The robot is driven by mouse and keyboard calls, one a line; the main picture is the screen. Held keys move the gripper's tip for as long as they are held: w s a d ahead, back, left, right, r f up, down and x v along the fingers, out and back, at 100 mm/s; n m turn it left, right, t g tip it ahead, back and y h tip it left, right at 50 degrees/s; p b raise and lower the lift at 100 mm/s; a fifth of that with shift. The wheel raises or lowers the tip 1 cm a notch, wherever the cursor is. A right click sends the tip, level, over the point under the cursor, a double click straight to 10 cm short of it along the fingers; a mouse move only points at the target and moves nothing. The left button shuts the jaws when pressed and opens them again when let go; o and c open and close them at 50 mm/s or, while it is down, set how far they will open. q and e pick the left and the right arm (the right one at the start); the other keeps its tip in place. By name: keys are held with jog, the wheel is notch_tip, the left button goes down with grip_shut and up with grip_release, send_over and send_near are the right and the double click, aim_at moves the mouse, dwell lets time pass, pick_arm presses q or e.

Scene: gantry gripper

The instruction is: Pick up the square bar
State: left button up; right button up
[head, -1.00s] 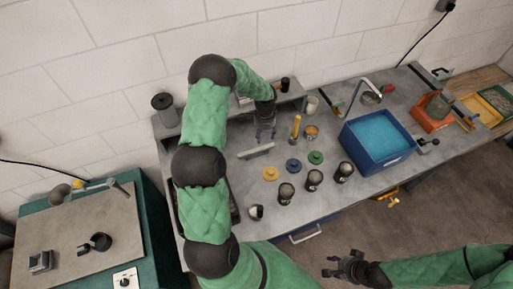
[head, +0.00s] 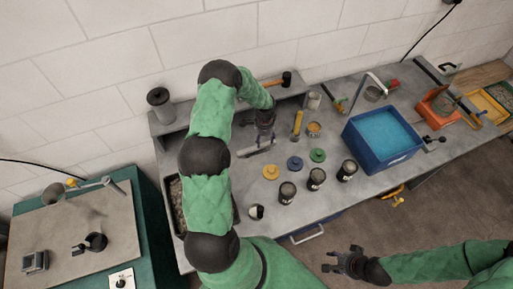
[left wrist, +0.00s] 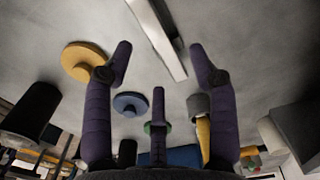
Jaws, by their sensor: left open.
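The square bar (head: 257,148) is a long light-grey bar lying on the grey workbench, left of the coloured discs. It also shows in the left wrist view (left wrist: 160,38), lying ahead of and between my fingertips. My left gripper (head: 264,138) is over the bar in the head view and partly hides it. In the left wrist view its fingers (left wrist: 162,72) are spread apart with nothing between them, and the bar is beyond them. My right gripper (head: 345,262) is in front of the bench, away from the bar; its fingers look spread, with nothing seen in them.
Yellow (head: 271,172), blue (head: 294,163) and green (head: 317,155) discs lie right of the bar. Several dark jars (head: 316,178) stand in front. A blue bin (head: 381,140) is further right. A raised shelf (head: 200,113) runs behind the bar.

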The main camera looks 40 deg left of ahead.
aim_at(263, 145)
pick_arm(q)
jog(key=shift+s+f+p, duration=0.15)
jog(key=shift+f+p, duration=0.2)
jog(key=shift+f, duration=1.95)
grip_shut()
